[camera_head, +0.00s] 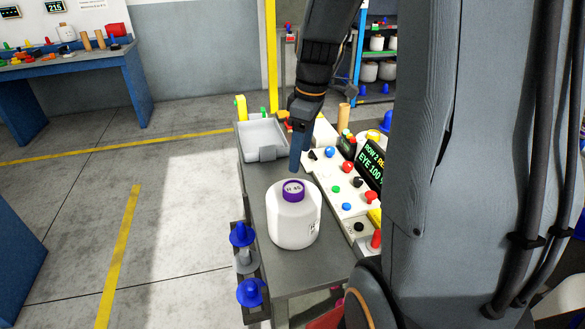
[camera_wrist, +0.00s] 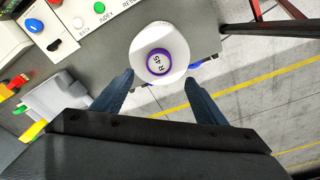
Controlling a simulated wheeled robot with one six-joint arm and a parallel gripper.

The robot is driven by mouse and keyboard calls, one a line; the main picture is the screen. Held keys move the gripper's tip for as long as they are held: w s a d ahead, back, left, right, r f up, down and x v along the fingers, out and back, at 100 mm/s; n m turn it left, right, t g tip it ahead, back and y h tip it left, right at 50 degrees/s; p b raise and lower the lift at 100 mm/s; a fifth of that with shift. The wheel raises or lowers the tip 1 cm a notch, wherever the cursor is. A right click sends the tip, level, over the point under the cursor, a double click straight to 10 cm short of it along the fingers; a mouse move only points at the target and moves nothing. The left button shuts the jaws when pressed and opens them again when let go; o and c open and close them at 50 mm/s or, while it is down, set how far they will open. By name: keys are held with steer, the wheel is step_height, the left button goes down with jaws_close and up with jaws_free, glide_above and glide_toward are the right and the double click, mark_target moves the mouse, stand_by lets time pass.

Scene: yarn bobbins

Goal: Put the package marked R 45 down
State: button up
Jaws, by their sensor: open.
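The package marked R 45 is a white yarn bobbin (camera_head: 294,222) with a purple top ring. It stands upright on the grey machine tabletop (camera_head: 258,180) in the head view. In the wrist view the same bobbin (camera_wrist: 143,46) is seen from above, with "R 45" readable on its purple ring. My gripper (camera_head: 298,155) is above and behind the bobbin in the head view. Its two blue-grey fingers (camera_wrist: 160,84) are spread apart with nothing between them, and the bobbin lies beyond their tips. I see no contact.
A control panel (camera_head: 345,190) with coloured buttons stands right of the bobbin. A grey tray (camera_head: 262,137) is behind it. Blue-topped pegs (camera_head: 242,234) line the left front edge. A blue bench (camera_head: 70,65) stands at the far left; the floor between is clear.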

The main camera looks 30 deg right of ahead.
steer(key=s+a+f+m+h, duration=0.1)
steer(key=s+a+f+m, duration=0.4)
steer(key=s+a+m, duration=0.3)
steer(key=s+a, duration=0.3)
steer(key=shift+a+m, duration=0.35)
steer(key=shift+m, duration=0.05)
steer(key=shift+f, duration=0.2)
stand_by(0.5)
